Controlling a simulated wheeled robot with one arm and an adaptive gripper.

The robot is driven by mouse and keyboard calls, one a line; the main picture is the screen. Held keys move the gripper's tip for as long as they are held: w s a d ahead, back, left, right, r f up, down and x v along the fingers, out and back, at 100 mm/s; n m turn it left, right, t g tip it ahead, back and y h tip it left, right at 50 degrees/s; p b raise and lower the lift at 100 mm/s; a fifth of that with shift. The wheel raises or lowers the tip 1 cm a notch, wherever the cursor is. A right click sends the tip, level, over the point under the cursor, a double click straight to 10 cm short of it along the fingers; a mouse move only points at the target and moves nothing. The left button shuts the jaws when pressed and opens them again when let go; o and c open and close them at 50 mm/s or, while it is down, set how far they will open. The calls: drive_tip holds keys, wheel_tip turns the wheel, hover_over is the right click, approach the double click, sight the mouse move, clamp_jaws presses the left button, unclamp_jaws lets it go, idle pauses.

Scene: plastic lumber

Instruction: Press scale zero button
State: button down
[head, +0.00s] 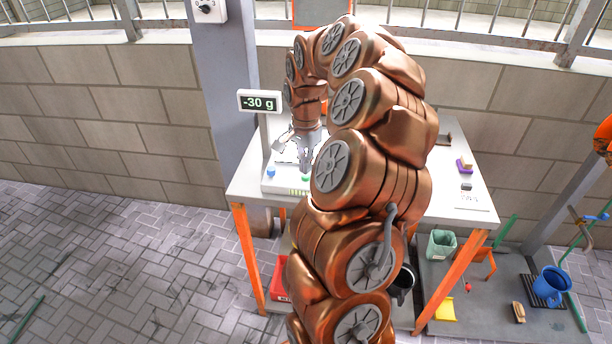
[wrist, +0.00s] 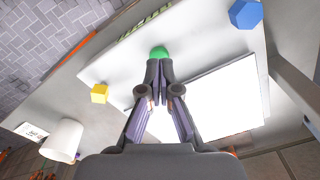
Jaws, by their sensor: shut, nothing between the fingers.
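The scale (head: 272,186) is a pale body on the workbench, with a display (head: 259,102) on a post reading "-30 g". A green round button (wrist: 159,51) is on its front part; it also shows in the head view (head: 306,179). My gripper (wrist: 159,64) is shut and empty, pointing down at the green button. Its fingertips overlap the button's near edge in the wrist view; I cannot tell whether they touch it. The white weighing plate (wrist: 225,95) lies beside the fingers. No label on the button is readable.
A blue hexagonal piece (wrist: 246,14) and a yellow cube (wrist: 99,93) are near the scale. A white cup (wrist: 63,139) is at the wrist view's lower left. A purple-based block (head: 464,166) sits on the bench's right. My arm hides the bench's middle.

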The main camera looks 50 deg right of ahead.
drive_tip(key=shift+f+b, duration=0.85)
drive_tip(key=shift+f, duration=0.15)
drive_tip(key=shift+r, duration=2.1)
drive_tip(key=shift+a, duration=0.1)
